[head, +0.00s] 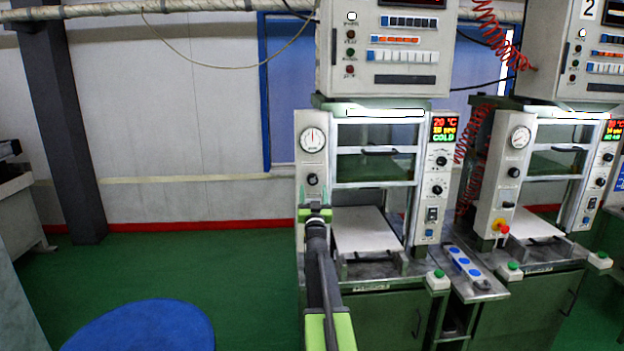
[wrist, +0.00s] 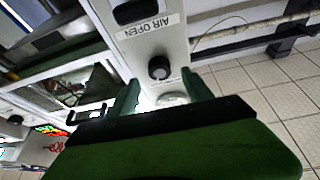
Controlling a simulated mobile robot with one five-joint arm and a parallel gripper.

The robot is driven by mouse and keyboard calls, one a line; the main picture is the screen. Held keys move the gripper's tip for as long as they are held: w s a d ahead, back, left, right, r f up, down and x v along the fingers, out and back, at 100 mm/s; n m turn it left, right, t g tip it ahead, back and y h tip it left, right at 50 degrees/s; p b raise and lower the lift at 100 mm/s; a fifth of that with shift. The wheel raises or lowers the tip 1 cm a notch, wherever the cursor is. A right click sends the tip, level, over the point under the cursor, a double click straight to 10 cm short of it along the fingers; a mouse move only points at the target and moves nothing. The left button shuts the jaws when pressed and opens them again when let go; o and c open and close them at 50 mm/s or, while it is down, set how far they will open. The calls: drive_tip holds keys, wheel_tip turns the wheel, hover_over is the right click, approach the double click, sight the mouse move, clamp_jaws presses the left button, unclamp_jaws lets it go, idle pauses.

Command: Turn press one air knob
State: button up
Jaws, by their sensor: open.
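Press one is the left machine, with a pale left panel (head: 300,160) that carries a round gauge and, below it, a black air knob (head: 312,180). In the wrist view the air knob (wrist: 159,68) is a round black dial near an "AIR OPEN" label (wrist: 148,27). My gripper (head: 315,211) is in front of the lower part of that panel, below the knob in the head view. In the wrist view its two green fingers (wrist: 160,77) are apart, with the knob in the gap between their tips. I cannot tell whether they touch it.
A similar press (head: 520,150) stands to the right, with a red and yellow button (head: 500,227). A control ledge (head: 468,270) lies between the presses. A blue round mat (head: 145,328) lies on open green floor at the left.

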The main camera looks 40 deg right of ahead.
sight(313, 181)
drive_tip(key=p+x, duration=0.1)
drive_tip(key=x, duration=0.3)
drive_tip(key=shift+w+d, duration=0.15)
